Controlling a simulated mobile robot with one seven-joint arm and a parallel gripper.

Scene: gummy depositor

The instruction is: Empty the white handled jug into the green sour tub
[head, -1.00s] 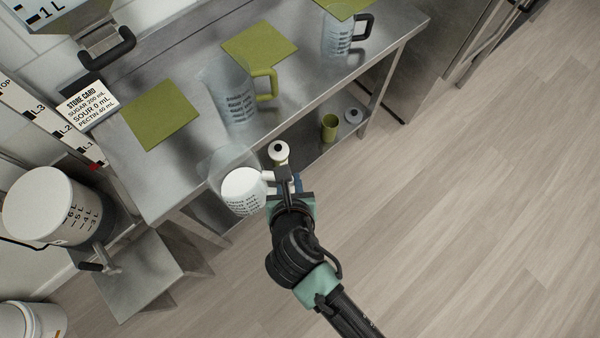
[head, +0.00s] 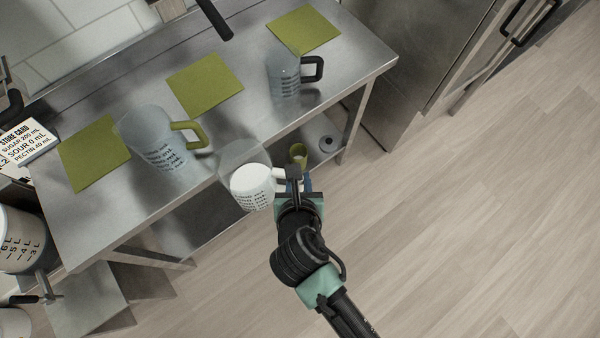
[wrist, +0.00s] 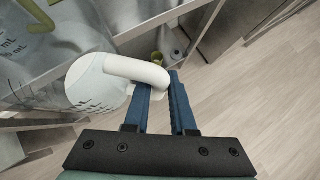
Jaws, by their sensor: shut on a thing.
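The white handled jug (head: 250,190) is clear, with dark print and white contents inside. It hangs in the air at the table's front edge, looking about upright. My gripper (head: 293,177) is shut on its white handle; in the wrist view the handle (wrist: 135,69) meets the two blue fingers (wrist: 161,88), and the jug's clear wall (wrist: 95,85) fills the left side. A small olive-green tub (head: 298,152) stands on the lower shelf behind the gripper, partly hidden; it also shows in the wrist view (wrist: 157,58). I cannot read any label on it.
The steel table (head: 215,125) bears a clear jug with an olive handle (head: 155,140), a jug with a black handle (head: 285,78) and several olive mats (head: 205,84). A store card (head: 22,145) stands left. Floor at right is clear.

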